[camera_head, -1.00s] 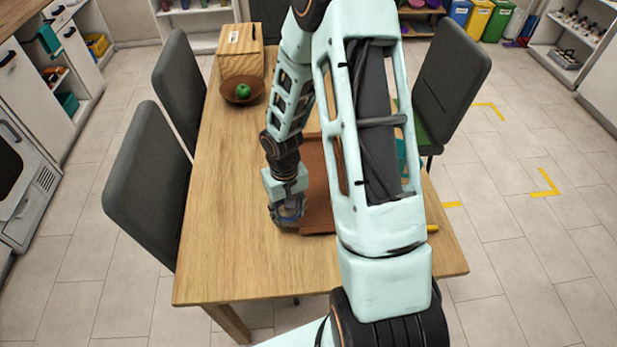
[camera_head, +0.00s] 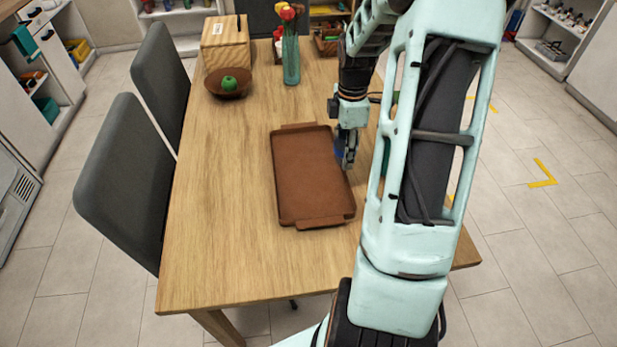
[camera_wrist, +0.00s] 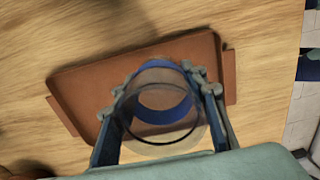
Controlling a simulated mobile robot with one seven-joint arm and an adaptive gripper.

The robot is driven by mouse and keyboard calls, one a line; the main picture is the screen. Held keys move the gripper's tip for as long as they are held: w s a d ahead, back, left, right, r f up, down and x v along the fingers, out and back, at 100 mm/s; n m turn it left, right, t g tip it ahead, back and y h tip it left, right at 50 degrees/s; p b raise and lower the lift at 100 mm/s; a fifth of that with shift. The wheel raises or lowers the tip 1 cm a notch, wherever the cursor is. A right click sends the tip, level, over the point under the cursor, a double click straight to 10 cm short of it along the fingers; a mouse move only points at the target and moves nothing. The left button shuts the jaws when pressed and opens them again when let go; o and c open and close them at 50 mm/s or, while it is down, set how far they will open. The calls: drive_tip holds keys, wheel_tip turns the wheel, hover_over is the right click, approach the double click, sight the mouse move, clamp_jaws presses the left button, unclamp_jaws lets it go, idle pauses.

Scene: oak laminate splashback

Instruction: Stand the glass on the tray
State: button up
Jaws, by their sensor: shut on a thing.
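The glass (camera_wrist: 162,101) is clear with a blue band. In the wrist view my gripper (camera_wrist: 160,88) is shut around it, one finger on each side. In the head view my gripper (camera_head: 346,158) is at the right long edge of the tray, and only a bit of the blue of the glass (camera_head: 338,147) shows beside the fingers. The brown tray (camera_head: 310,180) lies flat and empty on the table, and it also shows beyond the glass in the wrist view (camera_wrist: 85,92). I cannot tell the exact height of the glass above the tray.
On the wooden table (camera_head: 220,240), a brown bowl (camera_head: 228,92) with a green apple, a wooden box (camera_head: 222,45) and a vase of flowers (camera_head: 291,58) stand at the back. The table left of the tray is clear. My arm hides the right side.

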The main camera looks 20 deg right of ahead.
drive_tip(key=s+d+r+n+b, duration=0.1)
drive_tip(key=d+r+n+b, duration=0.1)
drive_tip(key=d+n, duration=0.25)
hover_over(314, 198)
drive_tip(key=d, duration=0.1)
wheel_tip(314, 198, down, 8)
drive_tip(key=shift+s+f+b, duration=0.1)
drive_tip(key=shift+b, duration=0.35)
drive_tip(key=shift+a+f, duration=0.25)
drive_tip(key=shift+f, duration=0.05)
drive_tip(key=f, duration=0.3)
drive_tip(key=shift+a+f+b, duration=0.25)
drive_tip(key=shift+f+b, duration=0.05)
drive_tip(key=shift+f, duration=0.05)
